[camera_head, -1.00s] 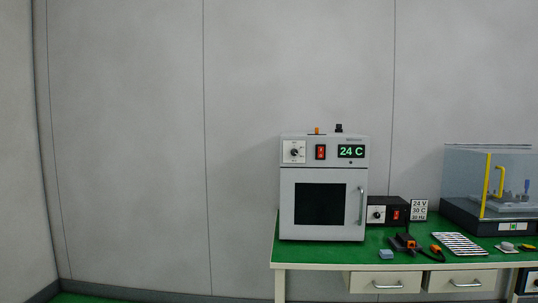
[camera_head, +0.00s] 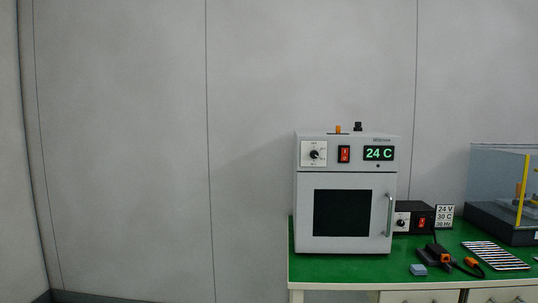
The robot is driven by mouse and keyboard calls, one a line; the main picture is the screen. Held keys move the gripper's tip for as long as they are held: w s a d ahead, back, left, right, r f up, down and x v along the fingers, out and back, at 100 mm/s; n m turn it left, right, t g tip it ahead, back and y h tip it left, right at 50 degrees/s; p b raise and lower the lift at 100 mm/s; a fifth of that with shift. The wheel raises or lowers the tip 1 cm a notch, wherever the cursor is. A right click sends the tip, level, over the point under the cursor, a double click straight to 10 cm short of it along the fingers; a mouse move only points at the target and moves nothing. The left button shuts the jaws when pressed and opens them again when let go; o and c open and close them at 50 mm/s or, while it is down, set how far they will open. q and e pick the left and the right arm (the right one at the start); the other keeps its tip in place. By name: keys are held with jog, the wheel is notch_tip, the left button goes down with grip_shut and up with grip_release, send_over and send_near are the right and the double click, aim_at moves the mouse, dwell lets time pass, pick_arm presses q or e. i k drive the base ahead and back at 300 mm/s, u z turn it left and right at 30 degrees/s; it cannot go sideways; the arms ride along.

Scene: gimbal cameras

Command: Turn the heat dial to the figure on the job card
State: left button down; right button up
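A grey oven-like cabinet (camera_head: 347,260) stands on the left end of a green-topped bench. Its heat dial (camera_head: 314,153) is a round knob on a white scale plate at the upper left of the front; the scale marks are too small to read. A red switch (camera_head: 344,154) sits beside it. The green display (camera_head: 379,153) reads 24 C. Neither of my grippers is in view.
A black control box (camera_head: 415,219) with its own knob and red switch stands between cabinet and card. A soldering-type tool (camera_head: 436,256), a blue-grey block (camera_head: 418,270) and a striped board (camera_head: 495,256) lie on the bench (camera_head: 310,270). A clear-walled enclosure (camera_head: 495,180) stands at right.

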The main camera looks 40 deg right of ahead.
aim_at(314, 154)
jog(key=z, duration=0.25)
jog(key=i, duration=0.7)
jog(key=z, duration=0.55)
